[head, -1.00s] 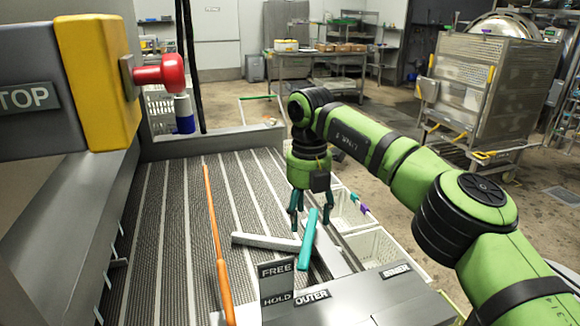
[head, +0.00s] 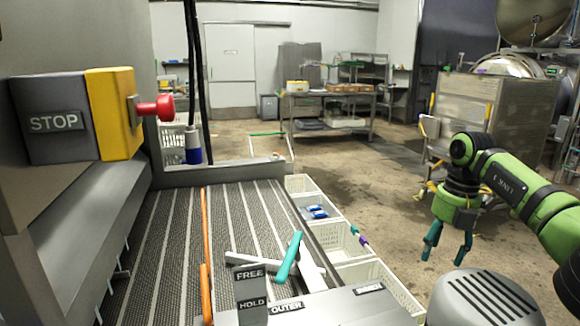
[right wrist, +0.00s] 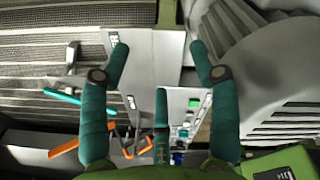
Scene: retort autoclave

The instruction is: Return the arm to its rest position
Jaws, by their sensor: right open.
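My right gripper (head: 447,246) hangs at the right of the head view, fingers pointing down, open and empty. It is to the right of the white crates and apart from the conveyor. In the right wrist view its teal fingers (right wrist: 160,75) are spread with nothing between them. The right arm (head: 520,190) is bent, coming in from the right edge. My left gripper is not in view.
A ribbed conveyor (head: 165,240) fills the lower left. A lever with a teal handle (head: 289,257) stands by the FREE/HOLD plate (head: 251,290). White crates (head: 372,275) line its right side. A red stop button (head: 156,108) is at left. A metal cart (head: 490,110) stands behind the arm.

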